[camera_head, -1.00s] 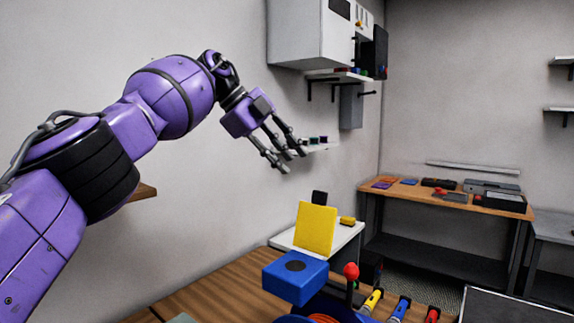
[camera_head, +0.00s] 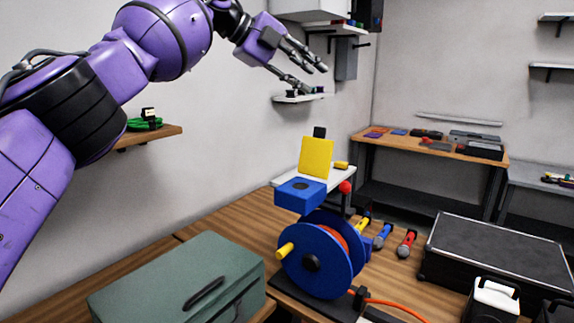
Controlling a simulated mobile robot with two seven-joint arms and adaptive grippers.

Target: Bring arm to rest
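My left arm (camera_head: 70,110), purple with black joints, comes in from the left and reaches across the upper part of the head view. My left gripper (camera_head: 316,80) is raised high in front of the wall, above the level of the workbench. Its dark fingers are spread apart, pointing right and down, with nothing between them. A small wall shelf (camera_head: 298,98) shows just behind the lower fingertip. My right arm and gripper are not in view.
A blue cable reel (camera_head: 308,268) with orange cable stands on the wooden bench (camera_head: 222,224). A green case (camera_head: 170,280) lies front left, a black case (camera_head: 490,250) right. A wall shelf (camera_head: 160,136) holds a green cable coil (camera_head: 143,125). Microphones (camera_head: 383,236) lie beside the reel.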

